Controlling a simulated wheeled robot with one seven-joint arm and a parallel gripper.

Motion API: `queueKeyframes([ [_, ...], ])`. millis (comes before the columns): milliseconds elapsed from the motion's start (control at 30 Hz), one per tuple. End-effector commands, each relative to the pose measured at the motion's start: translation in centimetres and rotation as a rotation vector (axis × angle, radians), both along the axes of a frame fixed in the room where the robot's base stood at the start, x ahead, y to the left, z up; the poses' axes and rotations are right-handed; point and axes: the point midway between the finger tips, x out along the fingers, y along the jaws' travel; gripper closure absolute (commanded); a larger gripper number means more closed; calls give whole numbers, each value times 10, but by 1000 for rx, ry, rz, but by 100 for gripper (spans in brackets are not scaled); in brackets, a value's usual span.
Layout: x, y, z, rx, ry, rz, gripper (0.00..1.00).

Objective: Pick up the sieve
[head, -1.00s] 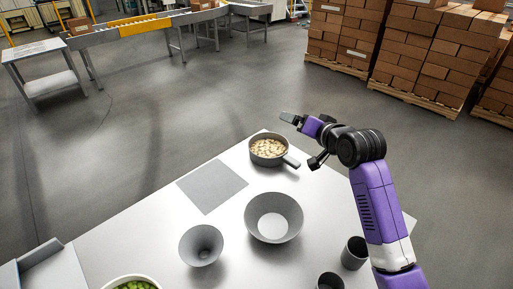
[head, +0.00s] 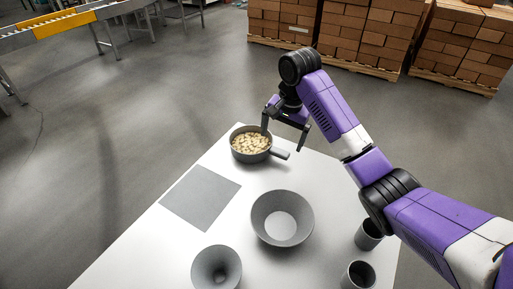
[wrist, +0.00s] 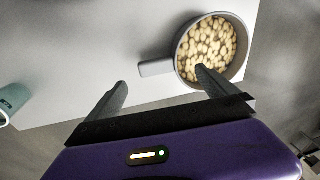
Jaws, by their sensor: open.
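The sieve (head: 252,159) is a grey round pan with a short straight handle (head: 281,154), near the table's far corner. It holds many pale, rounded pieces; no mesh shows. My gripper (head: 284,130) is open and empty, pointing down above the sieve's handle side. In the wrist view, the sieve's handle (wrist: 156,68) points left and lies between the two spread fingertips of my gripper (wrist: 161,77). The right fingertip overlaps the sieve's near rim in the picture; I cannot tell whether it touches.
The white table (head: 150,250) also holds a flat grey square (head: 200,197), a wide grey bowl (head: 284,217), a funnel-like bowl (head: 216,268) and two dark cups (head: 368,235) (head: 358,275). Stacked boxes on pallets (head: 365,45) stand well behind, with open floor between.

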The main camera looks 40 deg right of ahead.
Motion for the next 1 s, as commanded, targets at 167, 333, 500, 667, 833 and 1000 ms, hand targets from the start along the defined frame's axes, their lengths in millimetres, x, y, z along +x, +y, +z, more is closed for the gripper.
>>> queueKeyframes([
  [167,2,-2,-18,0,0,0,2],
  [333,5,-4,-40,0,1,0,2],
  [500,9,-4,-60,-1,-1,1,2],
  [667,10,-4,-65,-1,-3,2,2],
  [833,10,-4,-65,-1,-3,2,8],
  [1000,10,-4,-64,-1,-3,2,42],
])
